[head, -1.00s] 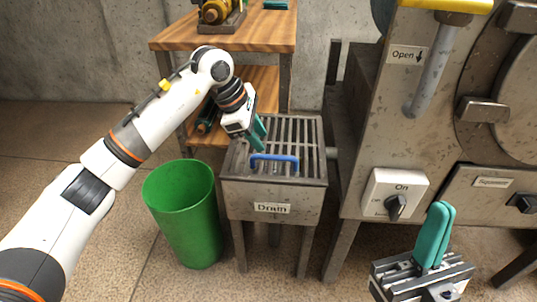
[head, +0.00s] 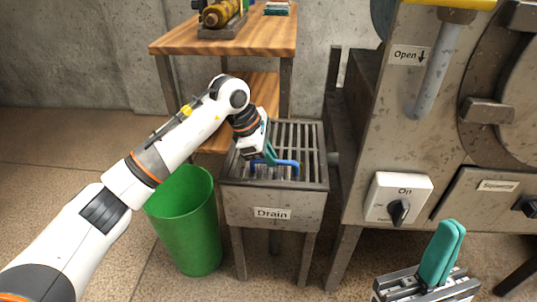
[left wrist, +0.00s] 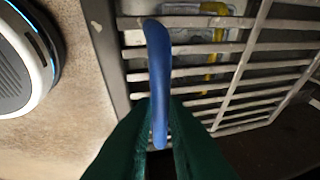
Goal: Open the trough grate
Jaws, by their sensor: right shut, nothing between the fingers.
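The trough grate (head: 302,145) is a set of grey metal bars over the top of the metal trough labelled "Drain" (head: 243,205). It lies flat. Its blue handle (head: 288,163) is at the front edge and shows large in the left wrist view (left wrist: 159,60). My left gripper (head: 270,156) is at the left part of the handle. In the left wrist view its green fingers (left wrist: 161,115) lie close on both sides of the handle; I cannot tell whether they press on it. My right gripper (head: 452,222) is shut and empty at the lower right, away from the trough.
A green bin (head: 184,225) stands left of the trough. A wooden shelf table (head: 212,42) is behind it. A large metal machine (head: 385,140) with an "On" switch box (head: 395,185) stands to the right. A yellow thing (left wrist: 211,60) shows below the grate bars.

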